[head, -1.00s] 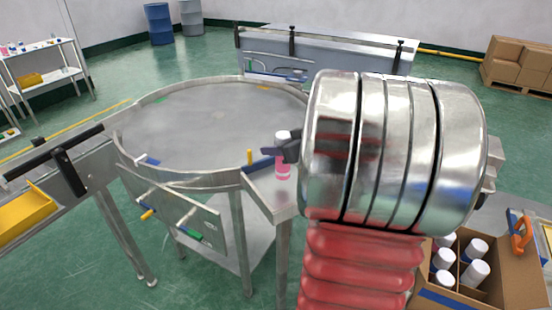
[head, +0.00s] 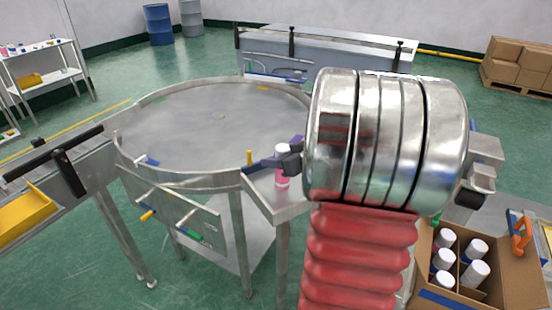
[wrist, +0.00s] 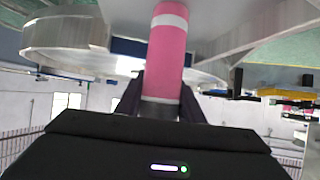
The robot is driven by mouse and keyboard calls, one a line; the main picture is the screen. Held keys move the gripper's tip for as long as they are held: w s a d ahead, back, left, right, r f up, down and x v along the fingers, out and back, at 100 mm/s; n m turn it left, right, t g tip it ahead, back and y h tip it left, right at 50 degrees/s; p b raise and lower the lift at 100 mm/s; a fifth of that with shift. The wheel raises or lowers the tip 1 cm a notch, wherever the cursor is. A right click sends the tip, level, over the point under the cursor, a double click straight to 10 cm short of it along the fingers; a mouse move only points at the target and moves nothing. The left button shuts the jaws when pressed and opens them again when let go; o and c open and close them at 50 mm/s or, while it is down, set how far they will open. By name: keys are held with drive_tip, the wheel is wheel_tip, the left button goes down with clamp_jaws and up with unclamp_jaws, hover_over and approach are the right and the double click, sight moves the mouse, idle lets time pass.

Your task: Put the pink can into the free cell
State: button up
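The pink can (head: 282,180) has a white cap and stands upright on the small metal ledge (head: 285,208) beside the round table. My gripper (head: 277,161) is at the upper part of the can, partly covering it. In the wrist view the pink can (wrist: 167,52) lies between the two dark fingers of my gripper (wrist: 163,98), one on each side. The fingers look open, and any contact is hard to make out. A cardboard box (head: 511,273) at the lower right has divided cells holding several white-capped cans (head: 477,271). Its free cell cannot be made out.
The large round metal table (head: 190,125) is mostly clear, with a raised rim. A yellow post (head: 249,158) stands at its edge near the can.

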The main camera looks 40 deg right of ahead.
drive_tip(key=o, duration=0.5)
drive_tip(key=shift+c, duration=0.2)
drive_tip(key=shift+r, duration=0.15)
drive_tip(key=v, duration=1.2)
idle(0.5)
